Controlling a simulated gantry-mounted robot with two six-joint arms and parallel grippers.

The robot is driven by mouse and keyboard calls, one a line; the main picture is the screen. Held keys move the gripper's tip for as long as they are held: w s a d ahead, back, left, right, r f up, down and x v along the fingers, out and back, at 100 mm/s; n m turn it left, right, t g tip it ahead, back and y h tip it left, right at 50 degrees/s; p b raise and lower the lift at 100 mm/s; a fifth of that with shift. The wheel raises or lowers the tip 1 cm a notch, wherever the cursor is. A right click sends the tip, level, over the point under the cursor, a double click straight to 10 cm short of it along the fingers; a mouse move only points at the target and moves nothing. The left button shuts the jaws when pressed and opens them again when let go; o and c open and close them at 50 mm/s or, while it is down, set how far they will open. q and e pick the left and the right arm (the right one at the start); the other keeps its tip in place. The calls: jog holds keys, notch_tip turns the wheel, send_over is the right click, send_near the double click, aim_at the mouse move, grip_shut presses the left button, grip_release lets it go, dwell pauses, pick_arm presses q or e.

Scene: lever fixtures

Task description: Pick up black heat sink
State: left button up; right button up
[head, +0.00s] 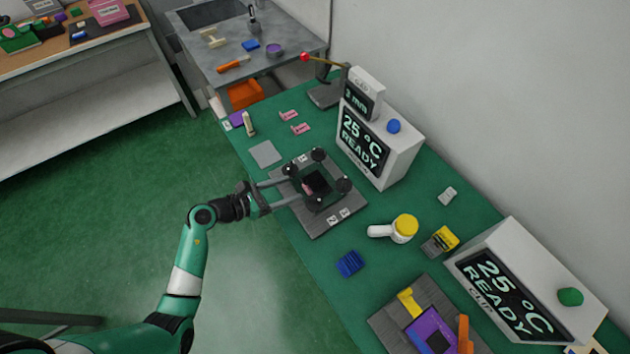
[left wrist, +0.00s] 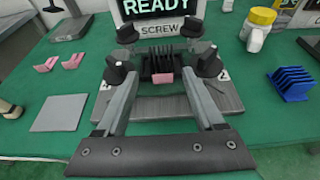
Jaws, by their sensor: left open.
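The black heat sink (left wrist: 160,62) is finned and sits in the middle of a grey fixture plate (head: 330,222), among several black knobs; it also shows in the head view (head: 317,181). A small pink piece (left wrist: 163,78) is at its near side. My left gripper (head: 284,188) reaches in from the left over the plate's near edge. In the left wrist view its two fingers (left wrist: 164,90) are spread wide, with the heat sink seen between and beyond them. Nothing is held. My right gripper is not in view.
A white display box (head: 378,140) stands behind the plate. A blue finned heat sink (head: 350,263), a white bottle with yellow lid (head: 404,229) and a second fixture (head: 425,315) lie to the right. A grey pad (head: 265,154) and pink clips (head: 300,128) lie to the left.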

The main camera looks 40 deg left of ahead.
aim_at(313, 181)
pick_arm(q)
jog(key=b+x, duration=0.1)
jog(key=x, duration=0.4)
jog(key=shift+w+d, duration=0.1)
jog(key=b+x, duration=0.3)
jog(key=x, duration=0.2)
jog(key=shift+d, duration=0.15)
jog(key=shift+w, duration=0.1)
grip_shut()
